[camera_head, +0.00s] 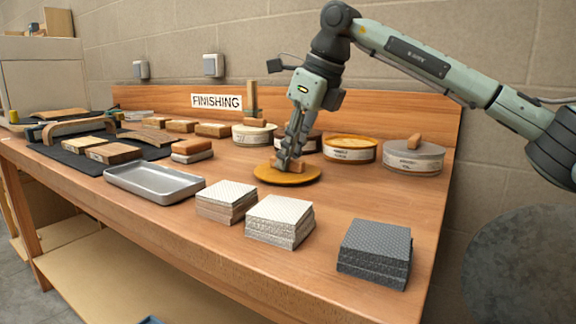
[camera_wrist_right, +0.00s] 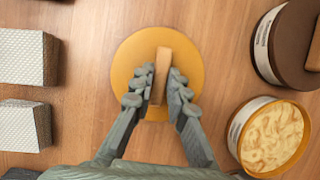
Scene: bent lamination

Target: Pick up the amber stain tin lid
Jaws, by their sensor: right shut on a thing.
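The amber stain tin lid (camera_head: 301,177) is a flat amber disc with a wooden block handle (camera_head: 296,165). In the head view it lies on or just above the bench, in front of the tins; I cannot tell whether it touches the wood. My right gripper (camera_head: 286,163) points down from above and is shut on the handle. In the right wrist view the lid (camera_wrist_right: 130,52) sits between and below the fingers (camera_wrist_right: 152,92), which close on both sides of the handle (camera_wrist_right: 162,68). An open amber tin (camera_head: 350,149) stands behind and to the right. My left gripper is not in view.
A lidded grey tin (camera_head: 413,160) stands at right and a cream tin (camera_head: 252,135) behind left. Stacks of white pads (camera_head: 279,220) and grey pads (camera_head: 374,254) line the front edge. A metal tray (camera_head: 153,183) lies left. Bare wood surrounds the lid's front right.

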